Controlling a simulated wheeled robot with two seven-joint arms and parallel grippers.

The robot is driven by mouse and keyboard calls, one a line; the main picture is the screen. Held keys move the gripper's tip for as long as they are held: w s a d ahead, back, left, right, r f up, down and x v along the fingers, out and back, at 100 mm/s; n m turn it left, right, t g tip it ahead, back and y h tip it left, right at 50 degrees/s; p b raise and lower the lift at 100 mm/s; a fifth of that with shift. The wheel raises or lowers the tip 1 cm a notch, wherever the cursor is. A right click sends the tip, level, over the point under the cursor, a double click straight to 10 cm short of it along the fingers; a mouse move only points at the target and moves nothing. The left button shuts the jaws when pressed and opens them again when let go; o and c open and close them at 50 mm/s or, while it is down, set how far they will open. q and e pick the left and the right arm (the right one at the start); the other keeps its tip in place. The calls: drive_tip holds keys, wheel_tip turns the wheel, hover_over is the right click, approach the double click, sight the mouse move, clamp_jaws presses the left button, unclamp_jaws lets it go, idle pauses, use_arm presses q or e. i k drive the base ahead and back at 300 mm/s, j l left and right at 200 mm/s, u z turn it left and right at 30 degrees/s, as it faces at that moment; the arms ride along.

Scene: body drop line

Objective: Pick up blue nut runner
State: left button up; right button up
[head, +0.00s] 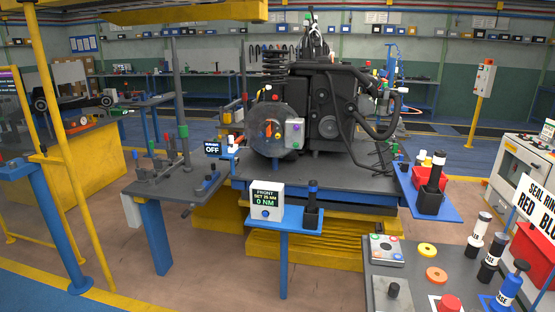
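A black upright tool with a blue top (313,189) sits in a dark holder on a small blue stand (291,227), and looks like the blue nut runner. Its lower part is hidden in the holder. A white display box (266,201) reading "FRONT" and "0 NM" stands just left of it. Neither of my grippers shows in the head view.
A dark engine assembly (325,105) sits on a large dark table (345,178) behind the stand. At the lower right, a dark bench (402,262) holds rings, labelled bottles and a red button. Yellow posts (62,130) stand at left. Floor is open in front of the stand.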

sight(313, 185)
drive_tip(key=i+j+z, duration=0.1)
drive_tip(key=i+j, duration=0.2)
drive_tip(key=i+j+z, duration=0.1)
drive_tip(key=i+j, duration=0.25)
drive_tip(key=i+j+z, duration=0.1)
drive_tip(key=i+j, duration=0.15)
drive_tip(key=j, duration=0.3)
drive_tip(key=j+z, duration=0.1)
drive_tip(key=j, duration=0.25)
